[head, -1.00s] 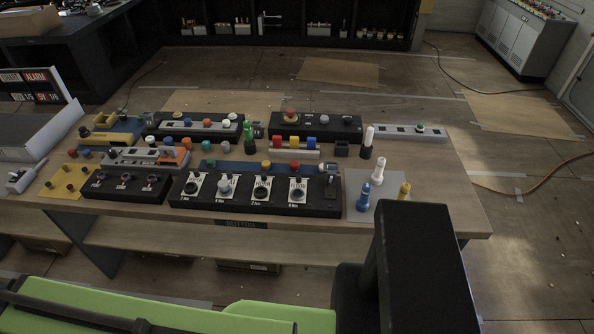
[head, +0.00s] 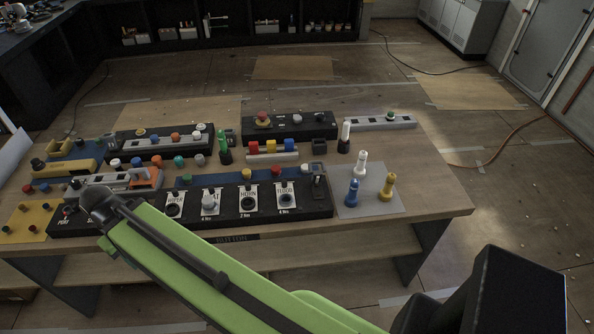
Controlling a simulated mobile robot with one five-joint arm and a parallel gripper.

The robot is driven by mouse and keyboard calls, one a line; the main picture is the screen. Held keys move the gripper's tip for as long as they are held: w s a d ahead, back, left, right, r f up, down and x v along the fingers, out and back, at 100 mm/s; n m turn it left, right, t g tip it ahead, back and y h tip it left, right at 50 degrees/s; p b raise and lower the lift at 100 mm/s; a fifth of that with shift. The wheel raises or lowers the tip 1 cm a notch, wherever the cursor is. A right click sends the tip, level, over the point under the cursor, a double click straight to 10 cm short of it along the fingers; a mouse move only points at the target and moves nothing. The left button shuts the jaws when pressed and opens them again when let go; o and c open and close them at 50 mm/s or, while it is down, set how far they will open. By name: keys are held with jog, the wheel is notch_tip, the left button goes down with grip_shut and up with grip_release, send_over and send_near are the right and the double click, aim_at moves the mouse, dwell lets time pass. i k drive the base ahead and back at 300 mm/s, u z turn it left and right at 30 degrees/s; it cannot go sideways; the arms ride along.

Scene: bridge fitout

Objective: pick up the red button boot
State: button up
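Several small red pieces are on the wooden workbench, and I cannot tell for sure which is the red button boot. A red cap (head: 281,169) stands on the blue strip behind the labelled black panel, right of a yellow cap (head: 246,173). A red block (head: 254,147) sits at the left end of a white rack, beside yellow and blue ones. A red mushroom button (head: 263,115) is on the rear black box. Small red pieces also lie at the left, by the yellow plate. My gripper is not in view; only my green arm link shows.
The labelled black panel (head: 257,215) fills the bench front, partly hidden by my arm. A grey mat (head: 347,207) to its right holds blue, white and yellow posts. Bare bench top (head: 433,190) lies at the right end. Floor beyond the bench is mostly clear.

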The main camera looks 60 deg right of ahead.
aim_at(276, 170)
jog(key=z, duration=0.1)
jog(key=i, duration=1)
jog(key=u, duration=0.05)
